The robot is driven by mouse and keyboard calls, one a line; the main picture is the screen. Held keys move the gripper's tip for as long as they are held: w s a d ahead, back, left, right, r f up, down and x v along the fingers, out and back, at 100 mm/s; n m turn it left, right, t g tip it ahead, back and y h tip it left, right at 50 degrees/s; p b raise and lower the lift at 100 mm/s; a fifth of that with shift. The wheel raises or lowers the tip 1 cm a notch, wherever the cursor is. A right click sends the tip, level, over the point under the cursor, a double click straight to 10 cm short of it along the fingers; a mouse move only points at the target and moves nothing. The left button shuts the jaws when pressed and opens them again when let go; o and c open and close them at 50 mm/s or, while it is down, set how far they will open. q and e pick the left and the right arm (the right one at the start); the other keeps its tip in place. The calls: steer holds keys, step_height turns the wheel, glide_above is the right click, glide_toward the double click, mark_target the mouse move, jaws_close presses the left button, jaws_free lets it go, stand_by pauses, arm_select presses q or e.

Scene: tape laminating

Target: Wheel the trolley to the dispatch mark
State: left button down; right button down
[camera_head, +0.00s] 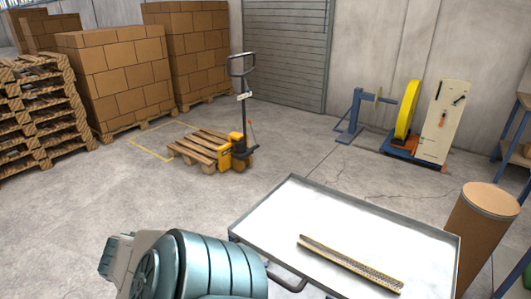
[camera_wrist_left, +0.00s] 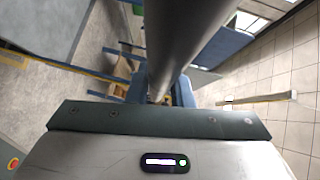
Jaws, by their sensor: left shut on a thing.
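The trolley's pale tray top (camera_head: 370,225) with a grey raised rim fills the lower right of the head view. Its grey tubular handle (camera_head: 288,280) is at its near left edge. A long, narrow gold-edged strip (camera_head: 350,266) lies on the tray. In the left wrist view my left gripper (camera_wrist_left: 160,90) is shut on the grey handle tube (camera_wrist_left: 185,35). In the head view my left arm hides the gripper's jaws. A thin yellow floor outline (camera_head: 138,144) lies at the left; I cannot tell whether it is the dispatch mark. My right gripper is out of view.
A yellow pallet jack (camera_head: 238,145) with a wooden pallet (camera_head: 200,146) stands mid-floor. Stacked cartons (camera_head: 115,70) and pallets (camera_head: 40,110) line the left. A brown drum (camera_head: 485,235) stands right of the trolley. A yellow-wheeled machine (camera_head: 410,115) is at the back. Open concrete floor lies between.

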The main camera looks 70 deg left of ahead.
arm_select(q)
steer(key=shift+a, duration=0.2)
steer(key=c, duration=1.3)
jaws_free()
steer(key=shift+s, duration=0.15)
steer(key=shift+a, duration=0.1)
steer(key=shift+s, duration=0.1)
steer(key=b+v, duration=0.1)
steer(key=v, duration=0.9)
steer(key=shift+s, duration=0.35)
